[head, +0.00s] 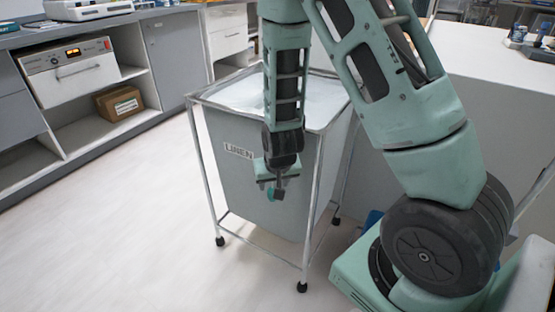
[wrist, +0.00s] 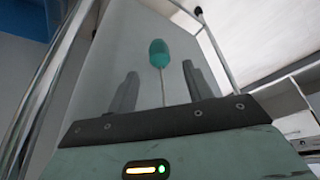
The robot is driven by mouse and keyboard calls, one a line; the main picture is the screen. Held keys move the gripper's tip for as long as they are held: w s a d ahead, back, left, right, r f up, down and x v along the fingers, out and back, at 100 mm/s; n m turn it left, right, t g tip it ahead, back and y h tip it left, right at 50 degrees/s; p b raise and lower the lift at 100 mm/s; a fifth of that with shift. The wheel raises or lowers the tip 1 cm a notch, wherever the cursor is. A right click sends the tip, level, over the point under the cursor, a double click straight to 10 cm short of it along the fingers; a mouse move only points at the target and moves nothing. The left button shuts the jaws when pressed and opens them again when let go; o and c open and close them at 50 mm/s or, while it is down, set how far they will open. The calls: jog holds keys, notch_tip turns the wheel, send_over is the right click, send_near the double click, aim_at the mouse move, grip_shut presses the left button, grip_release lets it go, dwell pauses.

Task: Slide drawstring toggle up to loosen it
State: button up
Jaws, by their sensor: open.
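The drawstring toggle is a small teal barrel (wrist: 159,53) on a thin pale cord (wrist: 163,90). In the wrist view it lies a little beyond and between the two dark fingertips of my gripper (wrist: 158,85). The fingers are apart, and I see no contact with the toggle. In the head view the toggle (head: 271,194) shows as a small teal spot beside my gripper (head: 278,188), partly hidden by it. The grey linen bag (head: 235,185) hangs in a metal frame behind the toggle.
The wheeled frame's metal legs (head: 203,170) stand around the bag. A cabinet (head: 175,45) with shelves, a white device and a cardboard box (head: 119,103) is at the left. A white counter (head: 500,60) stands at the right. The floor (head: 110,230) at left is clear.

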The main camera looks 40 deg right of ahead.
jog(key=p+v, duration=0.2)
jog(key=v, duration=0.9)
jog(key=shift+r, duration=0.1)
jog(key=shift+c, duration=0.2)
